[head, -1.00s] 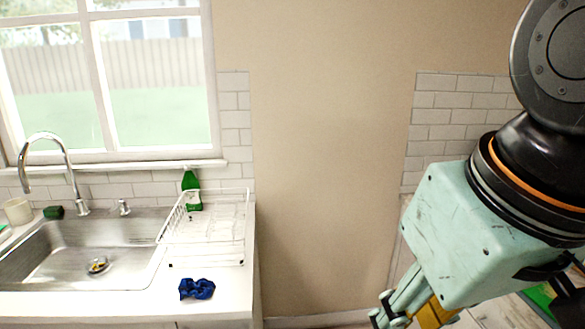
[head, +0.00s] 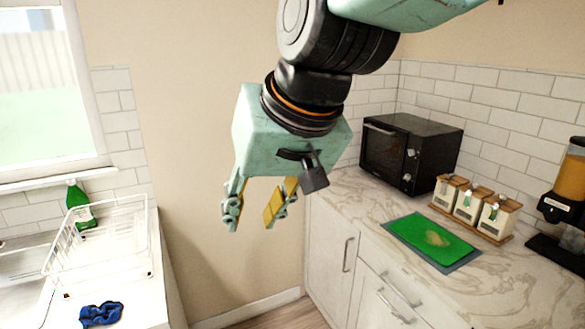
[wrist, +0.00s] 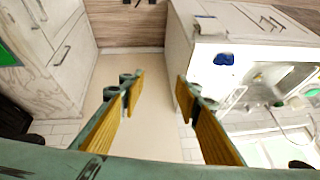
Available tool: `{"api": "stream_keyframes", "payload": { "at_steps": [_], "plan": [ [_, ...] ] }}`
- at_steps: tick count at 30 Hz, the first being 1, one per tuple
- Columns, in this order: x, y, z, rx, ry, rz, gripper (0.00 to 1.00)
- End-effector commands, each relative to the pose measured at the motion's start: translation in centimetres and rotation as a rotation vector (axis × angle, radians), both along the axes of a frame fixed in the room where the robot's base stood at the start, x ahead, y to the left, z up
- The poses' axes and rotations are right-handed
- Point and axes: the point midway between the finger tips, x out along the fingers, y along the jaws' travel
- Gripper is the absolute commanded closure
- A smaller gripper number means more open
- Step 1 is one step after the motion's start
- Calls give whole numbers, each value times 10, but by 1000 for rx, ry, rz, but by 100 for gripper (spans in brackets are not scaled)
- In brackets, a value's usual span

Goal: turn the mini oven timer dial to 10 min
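The black mini oven (head: 412,152) stands on the marble counter against the tiled corner in the head view. Its glass door faces left and its dials (head: 408,165) sit in a column on the right part of its front; their settings are too small to read. My gripper (head: 252,218) is open and empty, hanging over the gap between the two counters, left of the oven and apart from it. In the wrist view my gripper (wrist: 158,88) shows both yellow-padded fingers spread wide with only floor and wall between them.
A green cutting board (head: 432,240), a rack of canisters (head: 474,208) and a juice dispenser (head: 567,195) occupy the right counter (head: 352,192). A dish rack (head: 98,240), green bottle (head: 80,205) and blue cloth (head: 101,313) are at left. The floor gap between is clear.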

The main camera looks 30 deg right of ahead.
Motion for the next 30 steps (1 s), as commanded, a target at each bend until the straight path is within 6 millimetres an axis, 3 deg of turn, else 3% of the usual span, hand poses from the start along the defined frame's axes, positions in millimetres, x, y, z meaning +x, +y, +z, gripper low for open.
{"api": "stream_keyframes", "payload": {
  "at_steps": [14,30],
  "plan": [
    [127,-26,24,98,-140,-176,70],
    [257,-87,34,178,-296,-401,70]
  ]
}}
